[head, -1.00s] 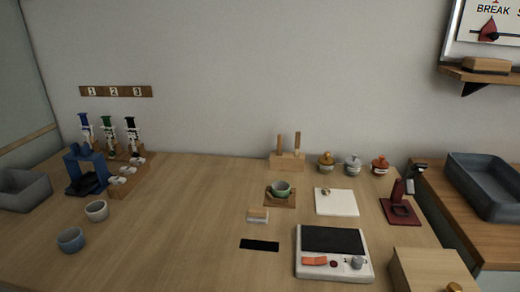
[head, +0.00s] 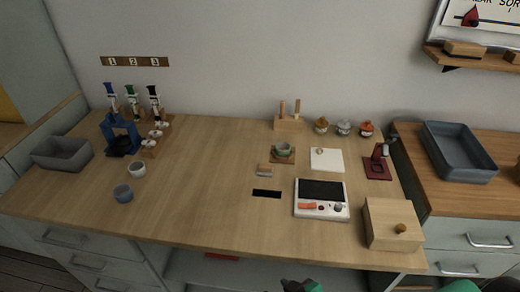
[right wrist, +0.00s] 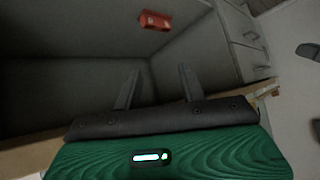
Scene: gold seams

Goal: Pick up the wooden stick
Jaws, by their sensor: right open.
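Two upright wooden sticks stand in a wooden block (head: 288,124) at the back of the table: a left stick (head: 282,108) and a right one (head: 297,107) with a pale lower part. I cannot tell which is the task's stick. My right gripper (right wrist: 158,88) is open and empty in the right wrist view, its two dark fingers apart, low before the open space under the table. In the head view only dark and green parts of my arm show at the bottom edge, far from the sticks. My left gripper is not in view.
Near the block are lidded jars (head: 343,128), a green bowl (head: 284,149), a white tile (head: 327,159) and a scale (head: 321,198). A wooden box (head: 392,223) sits front right. The table's front middle is clear. A red object (right wrist: 155,20) lies below the tabletop.

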